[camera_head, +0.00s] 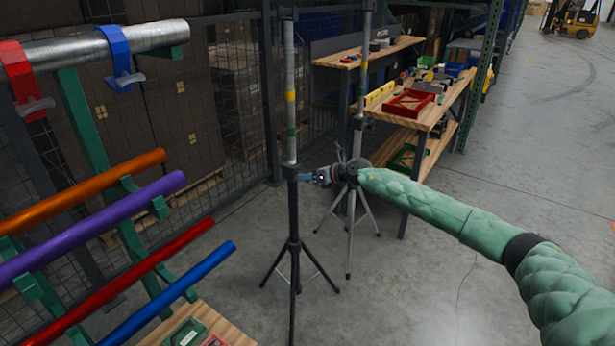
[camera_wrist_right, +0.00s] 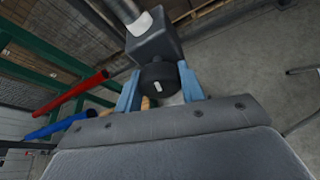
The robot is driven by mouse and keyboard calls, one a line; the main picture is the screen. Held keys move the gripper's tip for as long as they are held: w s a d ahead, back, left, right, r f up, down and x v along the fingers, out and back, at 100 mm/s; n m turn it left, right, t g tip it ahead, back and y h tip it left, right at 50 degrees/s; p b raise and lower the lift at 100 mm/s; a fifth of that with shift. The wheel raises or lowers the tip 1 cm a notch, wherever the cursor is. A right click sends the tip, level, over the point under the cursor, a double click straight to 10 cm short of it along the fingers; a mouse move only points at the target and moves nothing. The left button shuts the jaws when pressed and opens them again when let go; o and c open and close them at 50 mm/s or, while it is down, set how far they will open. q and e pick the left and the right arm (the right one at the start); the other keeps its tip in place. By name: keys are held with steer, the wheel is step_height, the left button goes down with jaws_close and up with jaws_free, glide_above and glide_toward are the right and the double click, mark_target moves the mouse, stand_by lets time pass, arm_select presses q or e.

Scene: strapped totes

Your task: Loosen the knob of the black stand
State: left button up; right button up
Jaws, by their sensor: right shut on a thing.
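The black stand (camera_head: 294,210) is upright on a tripod base in the middle of the head view. A silver pole with a yellow band rises from its black collar. In the right wrist view the collar (camera_wrist_right: 155,40) is a black block around the pole, with a round black knob (camera_wrist_right: 160,80) bearing a white mark. My right gripper (camera_head: 305,177) reaches the collar from the right. In the right wrist view its blue fingers (camera_wrist_right: 160,92) are on both sides of the knob, shut on it. My left gripper is not in view.
A second, grey tripod stand (camera_head: 349,230) is just behind my right gripper. A wooden workbench (camera_head: 440,110) with a red tray (camera_head: 408,103) is at the back. A green rack (camera_head: 85,130) with coloured tubes is at left. Open floor lies in front.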

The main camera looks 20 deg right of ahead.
steer(key=shift+s+f, duration=0.1)
steer(key=shift+f, duration=0.15)
steer(key=o, duration=1)
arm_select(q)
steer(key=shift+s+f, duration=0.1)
arm_select(e)
steer(key=shift+r, duration=0.15)
steer(key=shift+s+d, duration=0.1)
steer(key=shift+d, duration=0.15)
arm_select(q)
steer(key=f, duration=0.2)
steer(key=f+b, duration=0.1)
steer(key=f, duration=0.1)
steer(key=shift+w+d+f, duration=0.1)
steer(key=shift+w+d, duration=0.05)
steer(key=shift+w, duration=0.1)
arm_select(e)
steer(key=v, duration=0.7)
steer(key=shift+r, duration=0.1)
